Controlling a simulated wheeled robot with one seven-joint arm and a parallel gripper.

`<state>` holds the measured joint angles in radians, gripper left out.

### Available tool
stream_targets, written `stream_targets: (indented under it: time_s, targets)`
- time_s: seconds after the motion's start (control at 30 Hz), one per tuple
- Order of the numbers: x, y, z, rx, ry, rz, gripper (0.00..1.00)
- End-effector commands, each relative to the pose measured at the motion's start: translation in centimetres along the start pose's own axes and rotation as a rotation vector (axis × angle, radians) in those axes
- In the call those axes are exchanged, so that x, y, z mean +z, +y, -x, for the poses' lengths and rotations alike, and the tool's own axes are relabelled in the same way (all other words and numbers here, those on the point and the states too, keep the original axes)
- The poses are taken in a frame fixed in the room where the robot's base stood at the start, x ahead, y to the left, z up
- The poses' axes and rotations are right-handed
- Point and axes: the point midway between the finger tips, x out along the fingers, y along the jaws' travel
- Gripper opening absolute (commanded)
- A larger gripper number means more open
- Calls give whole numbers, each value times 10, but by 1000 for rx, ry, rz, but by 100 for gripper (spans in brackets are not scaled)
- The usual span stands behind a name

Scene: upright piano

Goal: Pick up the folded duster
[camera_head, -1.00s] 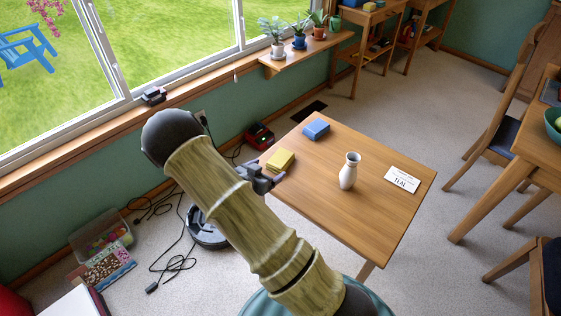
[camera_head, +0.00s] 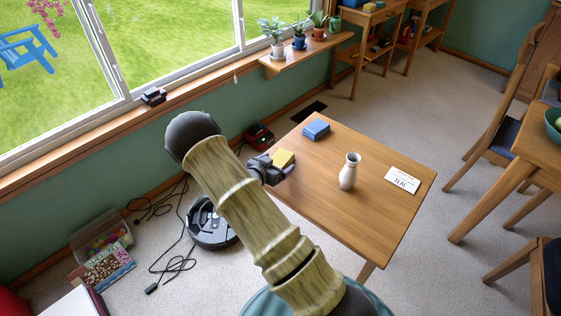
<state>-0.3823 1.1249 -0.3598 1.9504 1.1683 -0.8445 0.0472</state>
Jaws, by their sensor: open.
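A yellow folded cloth (camera_head: 285,157), which looks like the duster, lies near the left edge of the small wooden table (camera_head: 385,225). My gripper (camera_head: 286,171) is open at that edge, in front of the cloth's near left side, and hides part of it. Whether the fingers touch the cloth or lie around it cannot be told from this view. A blue folded block or cloth (camera_head: 316,128) lies apart from it, farther back on the table.
A white vase (camera_head: 349,172) stands mid-table, and a white card (camera_head: 402,180) lies to its right. The table's near part is clear. A window sill (camera_head: 190,90) runs behind my arm. A robot vacuum (camera_head: 208,228) and cables are on the floor at left.

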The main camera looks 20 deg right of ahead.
Motion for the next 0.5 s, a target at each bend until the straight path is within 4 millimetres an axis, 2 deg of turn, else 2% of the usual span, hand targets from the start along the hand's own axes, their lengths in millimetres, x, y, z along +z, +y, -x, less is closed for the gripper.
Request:
stream_targets:
  time_s: [0.47,0.5]
  targets:
    - [0,0,0,0,0,0,85]
    - [0,0,0,0,0,0,78]
